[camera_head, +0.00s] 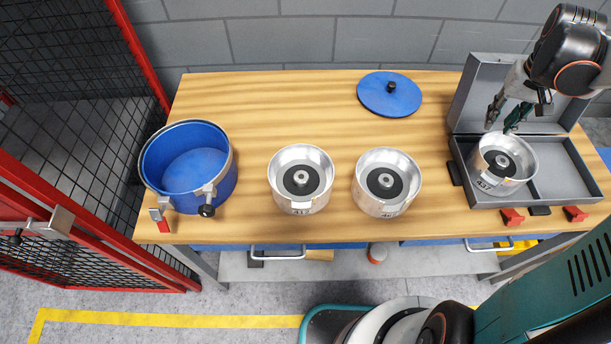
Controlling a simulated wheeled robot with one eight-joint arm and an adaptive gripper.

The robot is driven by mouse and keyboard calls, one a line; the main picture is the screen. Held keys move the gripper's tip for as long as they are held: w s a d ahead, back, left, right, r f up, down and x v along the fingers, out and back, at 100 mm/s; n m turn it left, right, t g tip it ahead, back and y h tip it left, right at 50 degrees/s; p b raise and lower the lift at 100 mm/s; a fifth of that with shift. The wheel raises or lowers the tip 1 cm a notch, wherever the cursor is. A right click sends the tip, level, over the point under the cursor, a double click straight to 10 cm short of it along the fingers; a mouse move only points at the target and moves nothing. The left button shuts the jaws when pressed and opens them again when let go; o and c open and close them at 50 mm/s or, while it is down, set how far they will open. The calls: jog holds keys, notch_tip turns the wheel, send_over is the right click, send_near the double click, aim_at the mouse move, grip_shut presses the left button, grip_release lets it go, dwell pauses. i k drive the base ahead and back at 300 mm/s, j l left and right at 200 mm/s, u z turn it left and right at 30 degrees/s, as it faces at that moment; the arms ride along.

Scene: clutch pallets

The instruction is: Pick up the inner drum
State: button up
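Three similar silver drums with dark centres are in view; I cannot tell from the frame which is called the inner drum. One drum (301,179) stands on the wooden table near its middle, and another drum (386,182) stands just right of it. A third drum (503,164) sits in the left compartment of an open grey case (563,170). My gripper (502,117) reaches down from the upper right, just above the far rim of the third drum. Its two fingers are apart with a gap between them. Whether a fingertip touches the rim is unclear.
A blue open tub (190,168) with a clamp stands at the table's left. Its blue lid (389,93) lies at the back. The case lid (478,93) stands upright behind the third drum. A red-framed mesh fence (80,235) borders the left. The table's back left is clear.

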aim_at(300, 176)
jog(key=j+u, duration=0.15)
jog(key=u, duration=0.2)
jog(key=j+u, duration=0.15)
jog(key=u, duration=0.25)
jog(key=i, duration=0.05)
